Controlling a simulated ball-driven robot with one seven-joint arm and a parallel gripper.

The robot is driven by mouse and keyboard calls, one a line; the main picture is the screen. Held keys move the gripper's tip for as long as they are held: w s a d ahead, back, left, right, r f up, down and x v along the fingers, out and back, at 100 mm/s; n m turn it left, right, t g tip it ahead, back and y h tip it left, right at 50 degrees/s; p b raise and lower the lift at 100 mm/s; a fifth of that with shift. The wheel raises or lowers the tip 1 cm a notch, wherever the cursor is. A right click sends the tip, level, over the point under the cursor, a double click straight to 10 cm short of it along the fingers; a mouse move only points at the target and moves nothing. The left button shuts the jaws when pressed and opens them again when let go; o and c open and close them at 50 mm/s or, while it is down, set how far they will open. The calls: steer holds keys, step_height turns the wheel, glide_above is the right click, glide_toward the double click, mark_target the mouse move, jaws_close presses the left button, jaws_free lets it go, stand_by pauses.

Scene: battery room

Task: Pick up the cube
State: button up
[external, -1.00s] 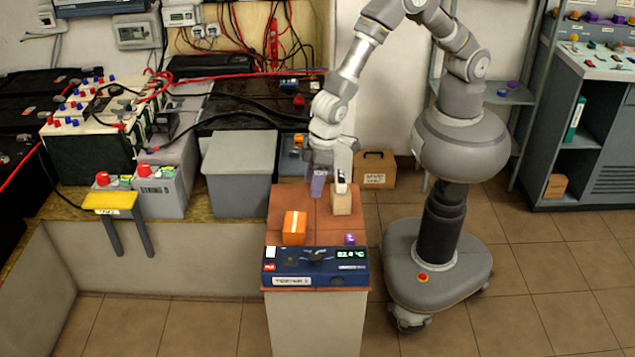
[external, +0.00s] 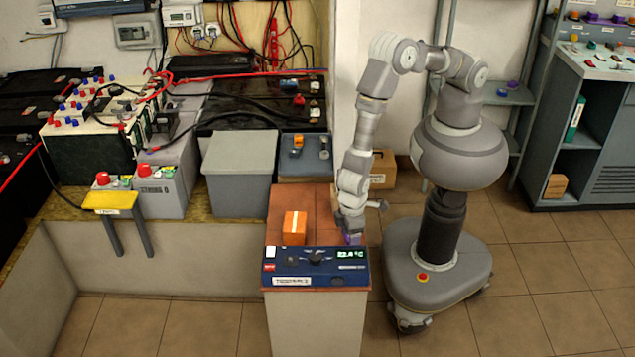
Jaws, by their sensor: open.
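An orange block (external: 294,222) with a pale stripe on top sits on the brown top of the stand (external: 310,205), behind the blue tester panel. A small purple object (external: 352,239), possibly a cube, lies at the right front of the top, close to the panel. My gripper (external: 352,228) points down right over the purple object, at the right edge of the top. Its fingers are open but mostly hidden by the gripper body. I cannot tell whether they touch the purple object. The tan wooden block seen earlier is not visible; my arm covers that spot.
The blue tester (external: 315,266) with a green display stands at the front edge of the stand. A grey bin (external: 239,172) and batteries fill the bench at left. A tan box (external: 382,168) stands behind my arm.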

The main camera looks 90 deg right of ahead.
steer(key=shift+r, duration=0.1)
steer(key=shift+c, duration=0.5)
steer(key=c, duration=1)
